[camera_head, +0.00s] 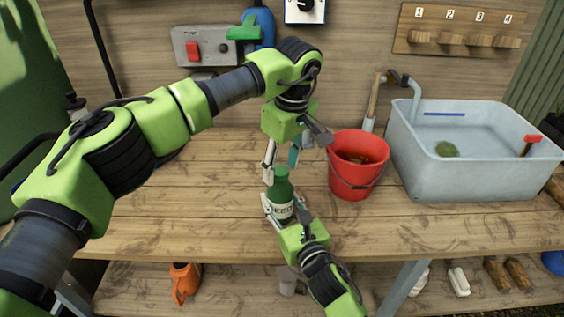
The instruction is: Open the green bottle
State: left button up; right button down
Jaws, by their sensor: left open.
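Whether a finger touches the cap cannot be told. My right gripper (284,212) comes from the front edge, with its fingers on either side of the bottle's lower body, and looks shut on it. The bottle's base is partly hidden by this gripper.
A red bucket (349,185) stands close to the right of the bottle. A grey-blue water basin (452,180) fills the bench's right side. A switch box (205,47) and a numbered peg rack (464,45) are on the back wall. The bench left of the bottle is clear.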

pick_arm(q)
grip_shut()
jog(key=n, duration=0.6)
jog(key=shift+w+d+g+y, duration=0.1)
jog(key=shift+g+y, duration=0.2)
jog(key=shift+g, duration=0.1)
jog(key=n, duration=0.4)
jog(key=shift+w+n+g, duration=0.1)
jog(key=shift+n+g, duration=0.2)
jog(key=shift+g, duration=0.1)
jog(key=n, duration=0.4)
jog(key=shift+n+g, duration=0.3)
jog(key=shift+n, duration=0.1)
jog(key=n, duration=0.5)
jog(key=shift+g+h, duration=0.3)
jog(key=shift+h, duration=0.1)
jog(key=shift+c, duration=0.6)
grip_release()
jog(key=shift+o, duration=0.4)
